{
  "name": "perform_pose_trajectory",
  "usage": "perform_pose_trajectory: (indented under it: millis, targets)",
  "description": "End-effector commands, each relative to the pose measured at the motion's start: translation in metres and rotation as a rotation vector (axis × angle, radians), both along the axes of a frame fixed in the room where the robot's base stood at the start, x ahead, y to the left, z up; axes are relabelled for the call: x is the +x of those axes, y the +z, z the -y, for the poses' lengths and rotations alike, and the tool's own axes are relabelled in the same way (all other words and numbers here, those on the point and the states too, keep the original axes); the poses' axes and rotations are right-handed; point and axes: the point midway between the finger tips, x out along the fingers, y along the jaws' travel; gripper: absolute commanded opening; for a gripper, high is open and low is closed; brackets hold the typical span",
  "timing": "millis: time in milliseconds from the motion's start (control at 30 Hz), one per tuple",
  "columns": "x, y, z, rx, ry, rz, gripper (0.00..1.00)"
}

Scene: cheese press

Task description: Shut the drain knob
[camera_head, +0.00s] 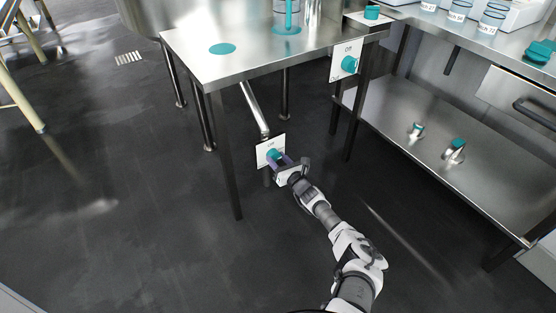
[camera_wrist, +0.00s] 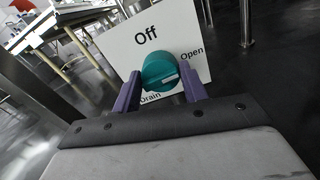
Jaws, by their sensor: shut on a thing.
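The drain knob (camera_head: 272,154) is a teal round knob on a white plate (camera_head: 263,147) low beneath the steel table. In the wrist view the knob (camera_wrist: 158,69) sits on the plate (camera_wrist: 191,26), which reads "Off" at the top, "Open" at the right and "Drain" below. A small white mark shows on the knob's lower right part; which label it points to I cannot tell. My gripper (camera_wrist: 161,73) has its purple fingers on either side of the knob, shut on it. The head view also shows my gripper (camera_head: 280,160) at the knob.
A steel table (camera_head: 190,50) stands above, its dark leg (camera_head: 224,155) left of the plate. A second teal knob (camera_head: 349,64) on an "Off" plate hangs at the table's right. A low steel shelf (camera_head: 400,170) lies to the right.

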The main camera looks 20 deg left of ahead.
Motion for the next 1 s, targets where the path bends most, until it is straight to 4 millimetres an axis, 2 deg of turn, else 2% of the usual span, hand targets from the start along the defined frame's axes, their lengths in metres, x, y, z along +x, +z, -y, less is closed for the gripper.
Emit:
perform_pose_trajectory:
  millis: [1000]
  targets:
    - [-0.0018,-0.0004,-0.0009,-0.56,0.0,0.716,0.2]
